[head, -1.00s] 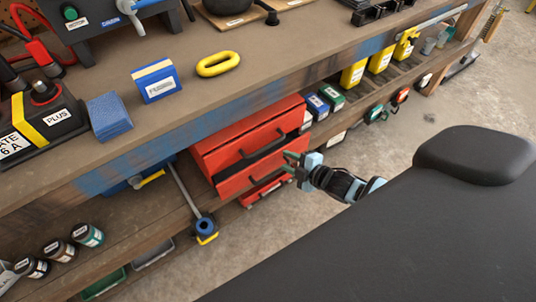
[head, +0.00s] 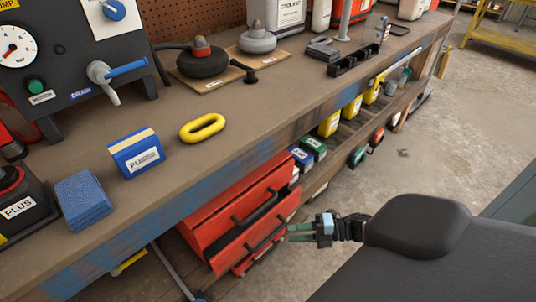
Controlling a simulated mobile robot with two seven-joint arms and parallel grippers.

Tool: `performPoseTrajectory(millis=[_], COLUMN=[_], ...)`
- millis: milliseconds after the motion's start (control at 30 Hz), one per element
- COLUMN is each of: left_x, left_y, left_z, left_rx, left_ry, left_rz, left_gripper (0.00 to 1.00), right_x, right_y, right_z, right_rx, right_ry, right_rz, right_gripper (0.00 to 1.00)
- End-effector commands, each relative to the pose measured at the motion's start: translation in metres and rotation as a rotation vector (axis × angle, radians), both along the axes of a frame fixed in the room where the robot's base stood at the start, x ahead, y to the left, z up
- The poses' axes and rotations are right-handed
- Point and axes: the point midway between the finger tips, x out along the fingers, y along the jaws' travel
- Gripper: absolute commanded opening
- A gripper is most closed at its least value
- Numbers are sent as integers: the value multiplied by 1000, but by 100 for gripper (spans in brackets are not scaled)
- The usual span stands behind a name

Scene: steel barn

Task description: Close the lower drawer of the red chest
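The red chest (head: 222,205) sits on the shelf under the workbench. Its upper drawer front has a dark handle and looks pushed in. Below it, a red drawer (head: 232,258) is pulled out; a dark gap shows above its front, which carries a dark bar handle (head: 266,239). Another red front with a handle shows partly beneath it. My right gripper (head: 299,232) is open and empty, with its green fingers pointing left at the right end of the pulled-out drawer's front. I cannot tell whether they touch it. My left gripper is not in view.
The workbench (head: 240,150) overhangs the chest. Small boxes (head: 313,148) and yellow bottles (head: 330,124) stand right of the chest. The concrete floor (head: 420,165) is open to the right.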

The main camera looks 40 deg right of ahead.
Motion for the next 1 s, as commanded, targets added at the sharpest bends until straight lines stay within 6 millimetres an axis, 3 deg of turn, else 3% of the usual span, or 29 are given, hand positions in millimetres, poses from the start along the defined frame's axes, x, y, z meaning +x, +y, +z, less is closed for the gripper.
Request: performPoseTrajectory(millis=[267,700,1000], left_x=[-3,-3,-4], left_y=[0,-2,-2], left_z=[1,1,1], left_rx=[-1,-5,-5], left_ry=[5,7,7], left_rz=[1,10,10], left_gripper=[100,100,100], right_x=[7,44,50], right_y=[7,53,60], right_z=[0,-9,-11], right_rx=[0,1,0], right_ry=[-3,-1,0], right_rz=[1,0,-1], right_gripper=[34,34,34])
